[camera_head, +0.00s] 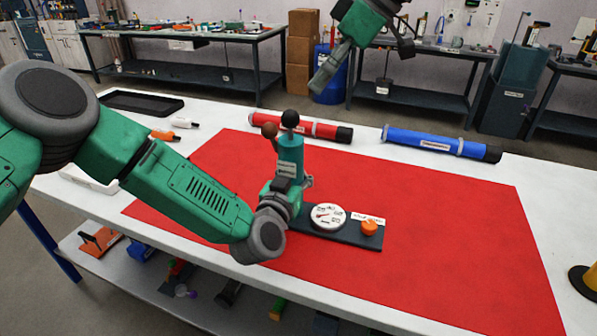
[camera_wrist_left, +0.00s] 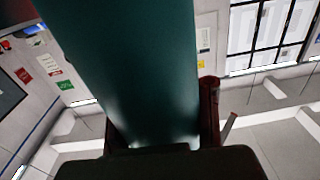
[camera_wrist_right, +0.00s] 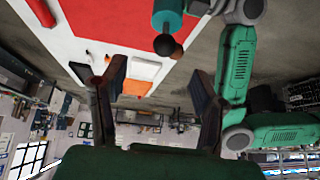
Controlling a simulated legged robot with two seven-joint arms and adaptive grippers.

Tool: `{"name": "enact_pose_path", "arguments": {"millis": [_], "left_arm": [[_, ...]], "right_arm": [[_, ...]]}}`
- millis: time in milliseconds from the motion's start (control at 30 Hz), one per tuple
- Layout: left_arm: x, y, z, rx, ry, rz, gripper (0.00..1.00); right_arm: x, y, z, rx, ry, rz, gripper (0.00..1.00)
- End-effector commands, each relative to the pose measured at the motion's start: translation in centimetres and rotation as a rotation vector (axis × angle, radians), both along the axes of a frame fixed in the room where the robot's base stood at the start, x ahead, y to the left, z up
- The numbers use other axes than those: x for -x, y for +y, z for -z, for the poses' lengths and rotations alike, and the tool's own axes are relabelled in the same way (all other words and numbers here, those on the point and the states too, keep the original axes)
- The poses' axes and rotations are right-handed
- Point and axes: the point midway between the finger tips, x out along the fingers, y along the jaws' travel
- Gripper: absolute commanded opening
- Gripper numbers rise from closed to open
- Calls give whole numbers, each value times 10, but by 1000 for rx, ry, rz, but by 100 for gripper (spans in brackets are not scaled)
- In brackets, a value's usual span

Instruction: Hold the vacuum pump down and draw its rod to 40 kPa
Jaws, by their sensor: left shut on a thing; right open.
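The vacuum pump is an upright teal cylinder (camera_head: 290,153) with a black ball knob (camera_head: 290,118) on top. A brown ball (camera_head: 269,130) shows just left of it. Its dark base (camera_head: 345,235) carries a white dial gauge (camera_head: 327,216) and an orange knob (camera_head: 369,228); the reading is too small to tell. My left gripper (camera_wrist_left: 160,130) is shut around the cylinder, which fills the left wrist view; the arm partly hides the pump's lower part. My right gripper (camera_wrist_right: 157,85) is open and empty, above and apart from the pump, whose black knob also shows in the right wrist view (camera_wrist_right: 165,45).
The pump stands on a red mat (camera_head: 450,250) on a white table. A red tube (camera_head: 310,128) and a blue tube (camera_head: 437,143) lie along the back. A black tray (camera_head: 140,102) lies at back left. The mat's right side is clear.

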Motion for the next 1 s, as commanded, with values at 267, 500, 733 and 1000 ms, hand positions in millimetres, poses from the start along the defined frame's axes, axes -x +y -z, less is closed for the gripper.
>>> {"name": "enact_pose_path", "arguments": {"millis": [267, 500, 733, 1000], "left_arm": [[0, -3, 0, 0, 0, 1, 0], [1, -1, 0, 1, 0, 1, 0], [0, 2, 0, 3, 0, 1, 0], [0, -1, 0, 1, 0, 0, 0]], "right_arm": [[-3, -24, 30, -251, -27, -175, 55], [-4, -24, 39, -326, -64, -222, 55], [-3, 0, 56, -322, -62, -225, 55], [-4, 28, 81, -327, -62, -223, 55]]}}
